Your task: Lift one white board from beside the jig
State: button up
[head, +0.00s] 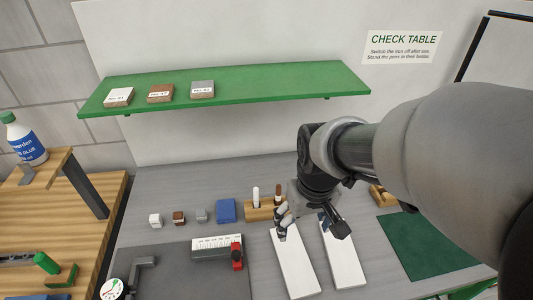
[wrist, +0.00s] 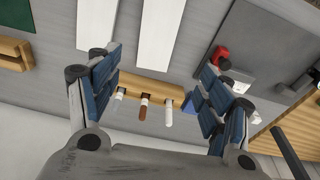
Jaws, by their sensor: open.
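Two long white boards lie side by side on the grey table, to the right of the dark grey jig (head: 190,275). The left board (head: 295,268) is nearer the jig, and the right board (head: 342,256) lies a short gap away. In the wrist view they show at the top as one board (wrist: 157,35) and another board (wrist: 97,22). My gripper (head: 312,224) is open and empty above the far ends of the boards. In the wrist view its blue-padded fingers (wrist: 165,82) stand wide apart, with the pen holder showing between them. The gripper hides part of the boards' far ends.
A wooden pen holder (head: 260,213) with several pens stands behind the boards. A blue block (head: 226,211) and several small cubes stand left of it. A red clamp (head: 237,257) rises at the jig's right edge. A green mat (head: 428,248) lies right. A green shelf (head: 260,85) overhangs behind.

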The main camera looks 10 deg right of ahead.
aim_at(293, 256)
jog(key=o, duration=0.4)
jog(key=shift+g, duration=0.8)
jog(key=w+f+p, duration=0.1)
jog(key=p, duration=0.1)
jog(key=w+f+p, duration=0.2)
jog(key=shift+w+d+f, duration=0.15)
jog(key=shift+w+d, duration=0.1)
jog(key=shift+d, duration=0.1)
jog(key=shift+n, duration=0.3)
jog(key=f+b, duration=0.2)
jog(key=f, duration=0.7)
jog(key=f+b, duration=0.2)
jog(key=f, duration=0.7)
jog(key=shift+w+a, duration=0.15)
jog(key=shift+a, duration=0.05)
